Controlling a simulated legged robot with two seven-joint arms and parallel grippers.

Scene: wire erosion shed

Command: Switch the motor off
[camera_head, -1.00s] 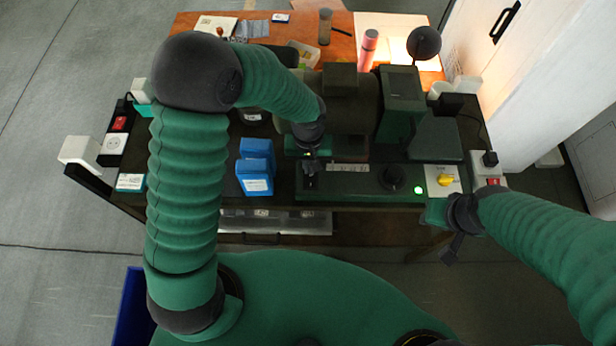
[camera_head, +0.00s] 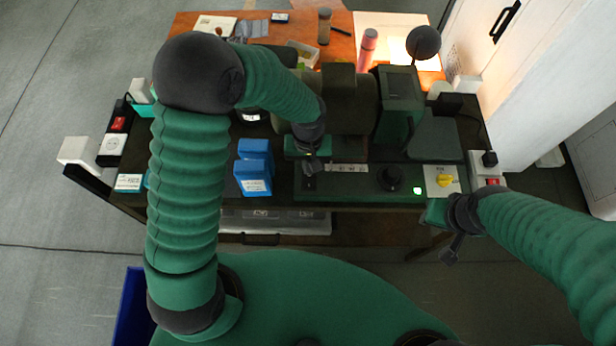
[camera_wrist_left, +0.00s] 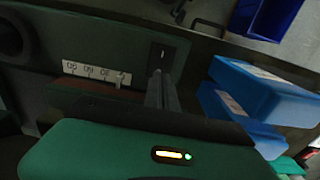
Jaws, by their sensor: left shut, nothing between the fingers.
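The machine (camera_head: 350,105) stands on a dark bench with a green front panel (camera_head: 345,190). My left gripper (camera_head: 311,167) is over the panel's left part, shut and empty. In the left wrist view its fingers (camera_wrist_left: 162,92) point at a small dark plate (camera_wrist_left: 163,56) with a pale mark; contact cannot be told. My right gripper (camera_head: 454,246) hangs at the bench's front right edge, its jaw opening unclear.
Blue boxes (camera_head: 253,170) stand just left of my left gripper. A numbered strip (camera_wrist_left: 95,73) lies beside the dark plate. A socket with a red switch (camera_head: 112,148) is at the far left. An orange table (camera_head: 270,30) with small items stands behind.

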